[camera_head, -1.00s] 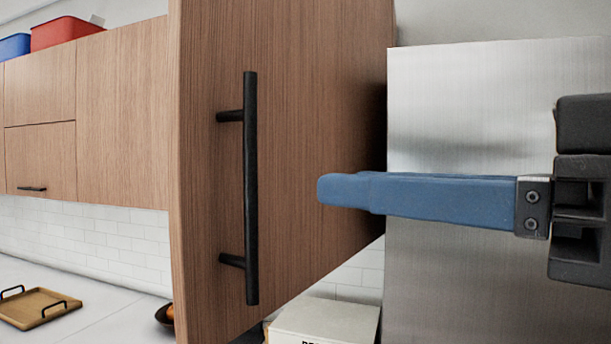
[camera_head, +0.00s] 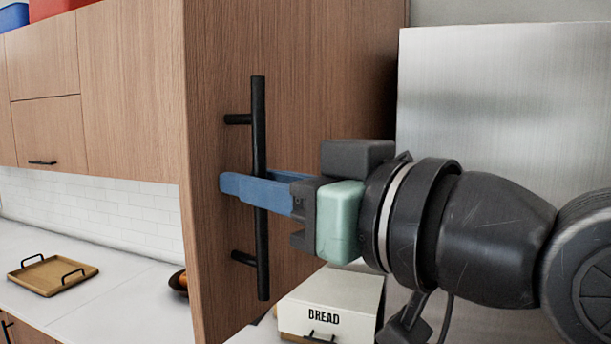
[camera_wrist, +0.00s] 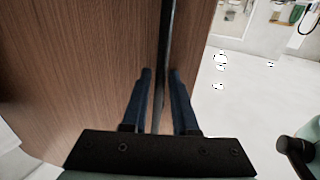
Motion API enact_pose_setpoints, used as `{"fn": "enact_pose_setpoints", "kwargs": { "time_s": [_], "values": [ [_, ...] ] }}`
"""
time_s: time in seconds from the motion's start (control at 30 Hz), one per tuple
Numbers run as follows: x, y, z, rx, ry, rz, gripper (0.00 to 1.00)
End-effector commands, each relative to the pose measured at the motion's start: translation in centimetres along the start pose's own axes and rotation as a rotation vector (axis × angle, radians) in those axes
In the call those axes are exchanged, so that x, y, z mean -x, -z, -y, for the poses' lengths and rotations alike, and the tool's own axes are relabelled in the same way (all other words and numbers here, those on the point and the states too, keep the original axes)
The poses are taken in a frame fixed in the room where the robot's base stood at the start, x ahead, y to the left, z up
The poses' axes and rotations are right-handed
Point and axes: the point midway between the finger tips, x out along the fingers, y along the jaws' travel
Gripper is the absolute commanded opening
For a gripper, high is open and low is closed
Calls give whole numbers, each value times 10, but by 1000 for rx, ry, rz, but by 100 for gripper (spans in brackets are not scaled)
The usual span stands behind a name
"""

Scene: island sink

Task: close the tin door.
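A white bread tin (camera_head: 345,292) marked BREAD stands low on the counter in the head view, with a small dark handle at its lower front. I cannot tell how its door stands. My gripper (camera_head: 240,187) is at the tall wooden cabinet door (camera_head: 220,90), above the tin. Its blue fingers cross the door's black vertical bar handle (camera_head: 259,120) near mid-height. In the wrist view the fingers (camera_wrist: 162,85) are apart, one on each side of the bar handle (camera_wrist: 166,45). Small gaps show beside the bar, so the gripper does not look shut on it.
A steel fridge (camera_head: 480,90) stands at the right, behind my arm. A wooden tray (camera_head: 52,275) and a dark bowl (camera_head: 178,284) rest on the white counter at left. Wall cabinets (camera_head: 130,90) line the upper left.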

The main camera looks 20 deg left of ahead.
Motion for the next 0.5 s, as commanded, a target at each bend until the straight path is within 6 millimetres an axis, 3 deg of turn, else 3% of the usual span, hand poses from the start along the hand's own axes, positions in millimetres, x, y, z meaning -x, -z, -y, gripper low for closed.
{"fn": "enact_pose_setpoints", "kwargs": {
  "time_s": [0.07, 0.2, 0.5],
  "values": [
    [0, 0, 0, 0, 0, 0, 24],
    [0, 0, 0, 0, 0, 0, 0],
    [0, 0, 0, 0, 0, 0, 0]
  ]
}}
